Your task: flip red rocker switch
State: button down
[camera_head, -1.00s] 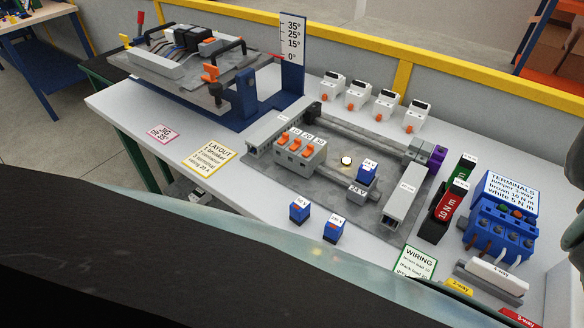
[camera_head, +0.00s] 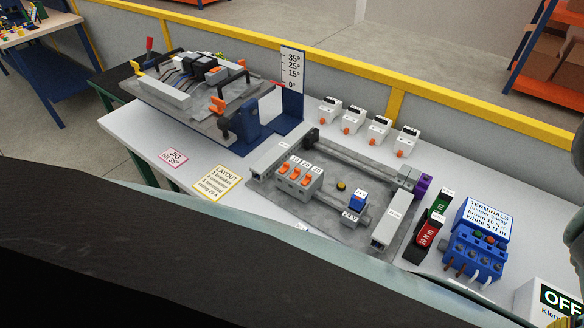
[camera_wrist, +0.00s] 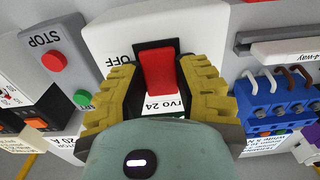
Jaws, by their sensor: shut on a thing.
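The red rocker switch (camera_wrist: 158,70) sits in a black frame on the front of a white box (camera_wrist: 112,40) in the wrist view. The box carries an OFF label, upside down in this view, and a partly covered label below the switch. My gripper (camera_wrist: 160,82) has its ribbed yellow fingers on both sides of the rocker, closed on it or its frame. The exact contact is hidden by the fingers. In the head view, the white box with the OFF sign (camera_head: 557,300) shows at the lower right corner; the switch itself is out of sight there.
Left of the switch box is a grey box with a red STOP button (camera_wrist: 54,61) and a green button (camera_wrist: 82,97). A blue terminal block (camera_wrist: 275,105) with wires stands to the right. A round lamp (camera_head: 341,185) on the panel looks unlit.

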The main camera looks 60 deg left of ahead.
dwell(0.3)
jog(key=c, duration=0.6)
grip_release()
jog(key=shift+r, duration=0.15)
jog(key=shift+d+r, duration=0.1)
jog(key=shift+r, duration=0.9)
jog(key=shift+s+r, duration=0.15)
jog(key=shift+r, duration=1.15)
jog(key=shift+s+r, duration=0.1)
jog(key=shift+r, duration=1.15)
jog(key=shift+w, duration=0.1)
